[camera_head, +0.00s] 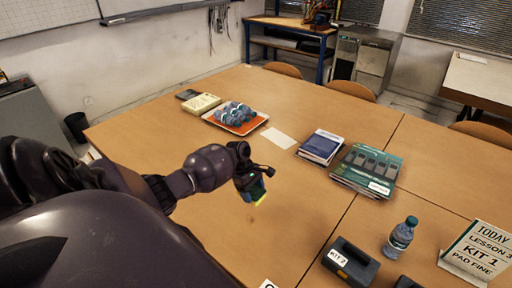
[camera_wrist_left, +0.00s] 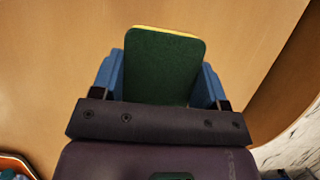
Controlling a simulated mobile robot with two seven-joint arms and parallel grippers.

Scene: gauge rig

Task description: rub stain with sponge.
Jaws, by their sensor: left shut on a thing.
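My left gripper (camera_head: 250,184) is over the middle of the wooden table (camera_head: 210,235), pointing down. It is shut on a sponge (camera_wrist_left: 162,65), with a blue finger on each side. The sponge has a dark green face and a thin yellow layer at its far edge. Its yellow-green end (camera_head: 260,200) shows below the fingers in the head view. I cannot tell whether it touches the table. My right gripper is not in view.
An orange tray (camera_head: 236,127) of blue bundles, a white card (camera_head: 278,138), books (camera_head: 320,147) and green booklets (camera_head: 367,170) lie beyond the gripper. A bottle (camera_head: 399,238), a dark kit box (camera_head: 350,262) and a sign (camera_head: 477,250) stand at right. The tabletop around the sponge is clear.

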